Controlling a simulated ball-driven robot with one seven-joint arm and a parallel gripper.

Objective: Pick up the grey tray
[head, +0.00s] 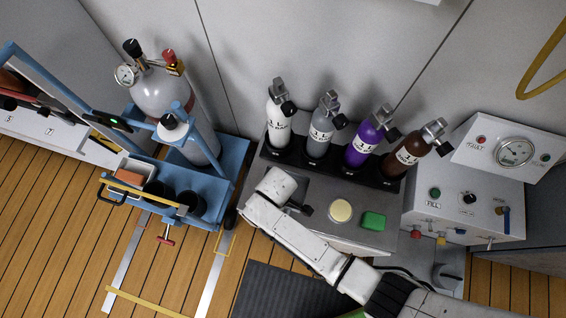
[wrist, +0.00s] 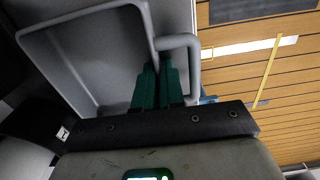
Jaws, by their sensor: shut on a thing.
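The grey tray (wrist: 88,62) fills the left of the wrist view, with a raised pale rim and a looped grey handle (wrist: 193,48) at its side. My gripper (wrist: 158,72) has green fingers close together, shut on the tray at its edge beside the handle. The tray's inside looks empty where it shows. In the head view my gripper (head: 300,209) is over the left part of the bench top, mostly hidden by my white wrist. I cannot clearly tell the tray from the grey bench there, nor whether it is lifted.
A yellow disc (head: 340,211) and a green block (head: 373,221) lie on the grey bench, right of my gripper. Several bottles, one purple (head: 363,145), stand in a black rack behind. A blue cylinder cart (head: 222,178) is left; a gauge panel (head: 468,200) is right.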

